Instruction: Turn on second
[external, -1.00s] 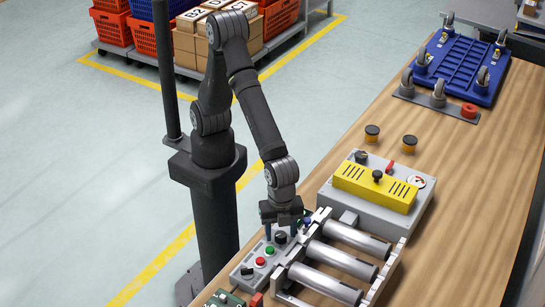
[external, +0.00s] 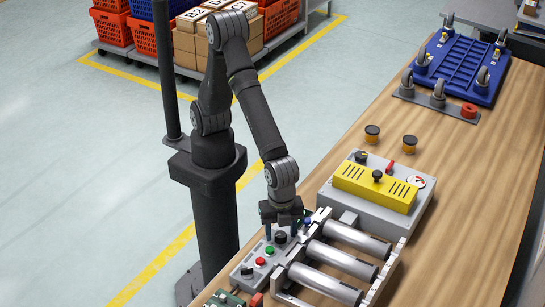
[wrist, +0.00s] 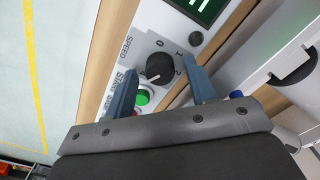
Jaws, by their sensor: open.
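A black rotary knob (wrist: 160,67) sits on a grey control panel (wrist: 124,25), next to the word SPEED and the marks 0, 1 and 2. A white line shows on the knob's lower left part in the wrist view. In the external view the knob (external: 280,238) is below my gripper (external: 281,232), which points down at the panel. In the wrist view my gripper (wrist: 161,78) is open, with one blue-grey finger on each side of the knob. Whether the fingers touch it is unclear. A green button (wrist: 142,97) is partly visible near the left finger.
The panel also carries a red button (external: 260,261) and another black knob (external: 247,271). A roller conveyor (external: 343,260) stands close on the right. A grey box with a yellow cover (external: 374,187) lies behind it. A dark display (wrist: 205,8) is at the wrist view's top.

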